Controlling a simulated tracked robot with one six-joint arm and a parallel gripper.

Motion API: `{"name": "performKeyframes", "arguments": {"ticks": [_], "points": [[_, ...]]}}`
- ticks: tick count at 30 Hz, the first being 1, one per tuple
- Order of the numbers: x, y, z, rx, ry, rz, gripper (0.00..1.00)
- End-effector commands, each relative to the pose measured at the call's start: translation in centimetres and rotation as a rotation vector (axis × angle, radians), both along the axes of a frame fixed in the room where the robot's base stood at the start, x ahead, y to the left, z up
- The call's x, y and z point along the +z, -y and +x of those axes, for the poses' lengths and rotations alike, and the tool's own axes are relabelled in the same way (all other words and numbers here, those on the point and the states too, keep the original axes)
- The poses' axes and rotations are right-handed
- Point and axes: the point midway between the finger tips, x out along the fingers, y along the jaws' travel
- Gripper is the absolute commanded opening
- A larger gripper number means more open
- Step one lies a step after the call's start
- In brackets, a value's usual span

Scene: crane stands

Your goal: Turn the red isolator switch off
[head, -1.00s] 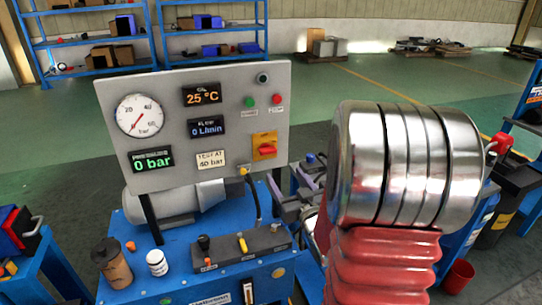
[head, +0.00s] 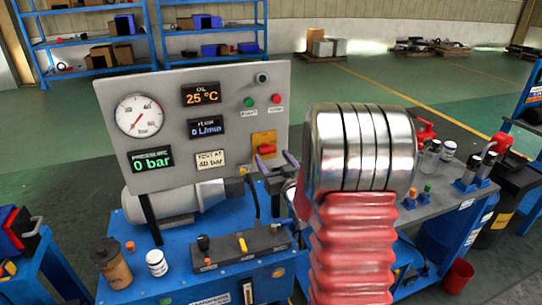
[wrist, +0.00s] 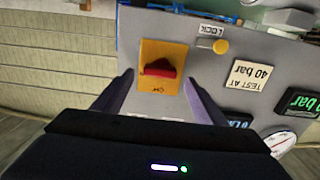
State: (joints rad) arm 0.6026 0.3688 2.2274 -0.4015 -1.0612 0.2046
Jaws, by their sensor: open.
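The red isolator switch (head: 266,149) sits on a yellow plate (head: 263,137) at the lower right of the grey control panel (head: 180,85). In the wrist view, the red switch (wrist: 157,68) lies crosswise on its yellow plate (wrist: 163,52), upside down to me, ahead of and between my fingers. My gripper (head: 273,170) is open and empty, its two purple fingers just below and in front of the switch in the head view. It also shows in the wrist view (wrist: 158,80), with the fingers spread on both sides. I see no contact with the switch.
Panel displays read 0 bar (head: 151,160) and 0 L/min. A lever block (head: 240,246), a brown bottle (head: 113,264) and a white jar (head: 157,263) stand on the blue bench below.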

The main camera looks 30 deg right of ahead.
Motion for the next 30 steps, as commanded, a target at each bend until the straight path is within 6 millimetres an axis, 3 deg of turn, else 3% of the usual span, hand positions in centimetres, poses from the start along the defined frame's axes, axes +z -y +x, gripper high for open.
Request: {"name": "performKeyframes", "arguments": {"ticks": [6,17,30], "points": [[0.0,0.5,2.2,0.001,0.000,0.000,0.66],[0.0,0.6,2.6,0.001,-0.001,0.001,0.66],[0.0,0.6,2.6,0.001,-0.001,0.000,0.35]]}}
